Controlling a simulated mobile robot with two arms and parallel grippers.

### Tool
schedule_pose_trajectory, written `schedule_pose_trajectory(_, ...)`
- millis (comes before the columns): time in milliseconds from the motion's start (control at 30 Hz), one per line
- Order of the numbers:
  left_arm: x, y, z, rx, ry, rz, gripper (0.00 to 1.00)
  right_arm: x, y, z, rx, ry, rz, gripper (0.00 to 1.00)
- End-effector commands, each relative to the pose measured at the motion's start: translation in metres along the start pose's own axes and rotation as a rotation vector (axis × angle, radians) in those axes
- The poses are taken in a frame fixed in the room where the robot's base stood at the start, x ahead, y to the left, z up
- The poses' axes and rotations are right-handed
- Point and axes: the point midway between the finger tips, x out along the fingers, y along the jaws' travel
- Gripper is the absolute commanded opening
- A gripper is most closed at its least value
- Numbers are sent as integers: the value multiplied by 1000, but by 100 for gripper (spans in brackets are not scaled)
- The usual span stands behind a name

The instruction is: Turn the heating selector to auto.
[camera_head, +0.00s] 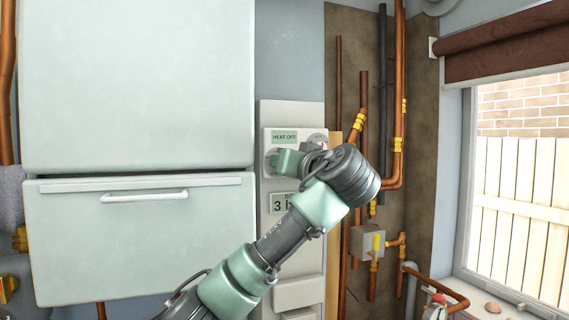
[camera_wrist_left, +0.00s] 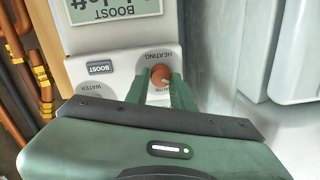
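The heating selector (camera_wrist_left: 160,75) is a small copper-red knob on a pale round dial under the word HEATING, seen upside down in the left wrist view. A partly covered label that appears to read AUTO lies near the fingers. My left gripper (camera_wrist_left: 161,82) has its two green fingers on either side of the knob, seemingly touching it. In the head view my left gripper (camera_head: 275,160) reaches the left side of the control panel (camera_head: 290,110) and hides most of that dial. A green display (camera_head: 284,137) reads HEAT OFF. My right gripper is not in view.
A BOOST button (camera_wrist_left: 100,68) and a WATER dial (camera_wrist_left: 92,88) sit beside the heating dial. A large white cabinet (camera_head: 138,90) stands left of the panel. Copper pipes (camera_head: 397,120) run on the right, near a window (camera_head: 520,190).

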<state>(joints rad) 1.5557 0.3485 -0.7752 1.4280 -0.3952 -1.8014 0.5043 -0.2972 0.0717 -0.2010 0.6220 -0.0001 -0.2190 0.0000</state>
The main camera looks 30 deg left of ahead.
Motion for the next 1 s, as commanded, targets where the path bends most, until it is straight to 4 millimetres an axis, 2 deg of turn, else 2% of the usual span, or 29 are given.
schedule_pose_trajectory(467, 0, 1, 2, 87, 2, -1, 0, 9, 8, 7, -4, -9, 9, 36)
schedule_pose_trajectory(1000, 0, 2, 4, 553, 25, -7, 0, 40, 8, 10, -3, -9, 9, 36)
